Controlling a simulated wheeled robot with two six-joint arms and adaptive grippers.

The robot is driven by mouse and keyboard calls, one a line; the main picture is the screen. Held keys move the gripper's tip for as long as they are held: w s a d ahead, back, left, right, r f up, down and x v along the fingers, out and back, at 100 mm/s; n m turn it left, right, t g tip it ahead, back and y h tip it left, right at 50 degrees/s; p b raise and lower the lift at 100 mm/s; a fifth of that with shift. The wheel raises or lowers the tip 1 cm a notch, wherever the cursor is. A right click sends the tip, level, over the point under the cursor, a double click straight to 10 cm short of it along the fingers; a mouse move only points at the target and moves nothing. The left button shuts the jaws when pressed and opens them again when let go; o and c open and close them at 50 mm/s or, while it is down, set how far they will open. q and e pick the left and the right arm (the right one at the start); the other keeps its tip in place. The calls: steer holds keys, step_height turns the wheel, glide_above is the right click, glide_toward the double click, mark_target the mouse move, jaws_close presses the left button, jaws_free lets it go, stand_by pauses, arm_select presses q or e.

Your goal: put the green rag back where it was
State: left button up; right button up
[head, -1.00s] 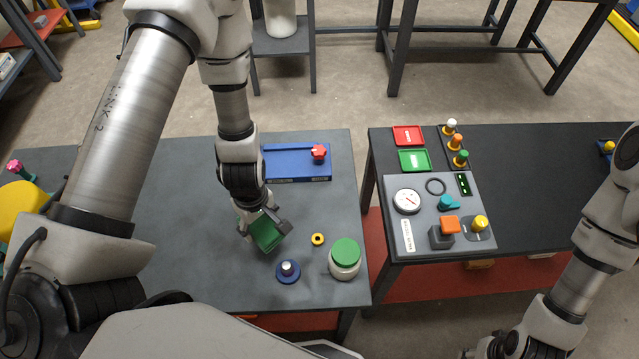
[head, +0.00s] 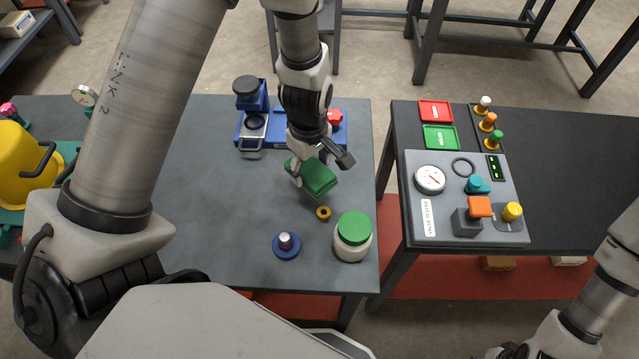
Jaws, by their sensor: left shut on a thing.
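The green rag (head: 317,177) is a folded green block between the fingers of my left gripper (head: 318,172). The gripper is shut on it over the left table (head: 215,210), in front of the blue fixture. I cannot tell whether the rag touches the table top. My right arm comes in at the lower right, and its gripper (head: 515,352) is cut by the bottom edge, so its fingers do not show clearly.
A blue fixture (head: 270,127) stands behind the rag. A control panel (head: 460,215) and red and green trays lie on the right table. The left table's middle is clear.

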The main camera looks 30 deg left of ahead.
mark_target(320, 173)
arm_select(q)
steer(key=shift+w+d+f, duration=0.1)
steer(key=shift+w+d, duration=0.15)
steer(key=shift+w, duration=0.25)
steer(key=shift+w+d+f, duration=0.1)
steer(key=shift+w+d, duration=0.1)
steer(key=shift+w, duration=0.25)
steer(key=shift+w+d+f+b, duration=0.15)
steer(key=shift+w+b, duration=0.1)
steer(key=shift+b, duration=0.1)
step_height(320, 173, down, 3)
steer(key=b, duration=0.4)
steer(key=shift+s+f, duration=0.15)
steer(key=shift+f, duration=0.05)
steer(key=shift+r+p, duration=0.2)
steer(key=shift+p, duration=0.1)
steer(key=shift+f, duration=0.35)
steer(key=o, duration=1.1)
arm_select(e)
step_height(320, 173, down, 5)
steer(key=shift+f, duration=0.1)
arm_select(q)
step_height(320, 173, up, 13)
steer(key=shift+f, duration=0.1)
arm_select(e)
steer(key=shift+r, duration=0.2)
